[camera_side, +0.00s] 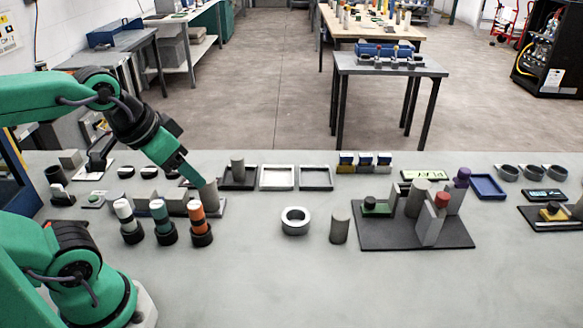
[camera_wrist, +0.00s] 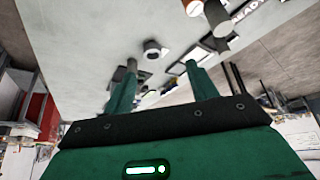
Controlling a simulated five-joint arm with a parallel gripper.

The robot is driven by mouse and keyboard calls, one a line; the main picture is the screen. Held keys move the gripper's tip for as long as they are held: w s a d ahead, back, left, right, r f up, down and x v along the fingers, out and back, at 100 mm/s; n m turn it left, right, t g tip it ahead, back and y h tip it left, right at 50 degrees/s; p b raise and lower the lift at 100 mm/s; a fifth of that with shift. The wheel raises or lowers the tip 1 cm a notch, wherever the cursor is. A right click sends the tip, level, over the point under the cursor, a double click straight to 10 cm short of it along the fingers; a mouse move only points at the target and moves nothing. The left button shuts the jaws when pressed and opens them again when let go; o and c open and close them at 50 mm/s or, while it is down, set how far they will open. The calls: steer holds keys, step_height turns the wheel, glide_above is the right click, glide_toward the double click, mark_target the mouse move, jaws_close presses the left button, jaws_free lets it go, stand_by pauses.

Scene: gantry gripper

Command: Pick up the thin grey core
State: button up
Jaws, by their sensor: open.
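Several grey cylinders show, and I cannot tell for sure which is the thin grey core. In the side view one grey cylinder (camera_side: 340,228) stands alone on the bench, right of a grey ring (camera_side: 295,221). Another grey cylinder (camera_side: 237,168) stands in a black tray (camera_side: 239,184). A third grey cylinder (camera_side: 209,193) is close to my gripper (camera_side: 191,178), partly behind it. In the wrist view my gripper (camera_wrist: 161,66) has its fingers apart, with nothing clearly held between them. The ring (camera_wrist: 152,48) shows beyond the fingertips.
Three banded cylinders, including an orange one (camera_side: 198,219), stand at the front left. A dark plate (camera_side: 390,238) with upright parts is at right. The front middle of the bench is clear.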

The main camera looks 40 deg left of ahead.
steer(key=shift+o, duration=0.9)
steer(key=m+g, duration=0.3)
steer(key=g, duration=0.1)
glide_above(341, 214)
steer(key=s+a, duration=0.5)
step_height(341, 214, down, 8)
steer(key=shift+g, duration=0.8)
steer(key=w+d+f, duration=0.1)
steer(key=f, duration=0.1)
steer(key=w+d+f, duration=0.2)
steer(key=f, duration=0.1)
steer(key=w+d+f, duration=0.1)
steer(key=f, duration=0.2)
steer(key=shift+w+d, duration=0.25)
steer(key=shift+d, duration=0.1)
steer(key=shift+w+d+f, duration=0.15)
steer(key=shift+f, duration=0.1)
steer(key=shift+f, duration=0.1)
steer(key=shift+f, duration=1.2)
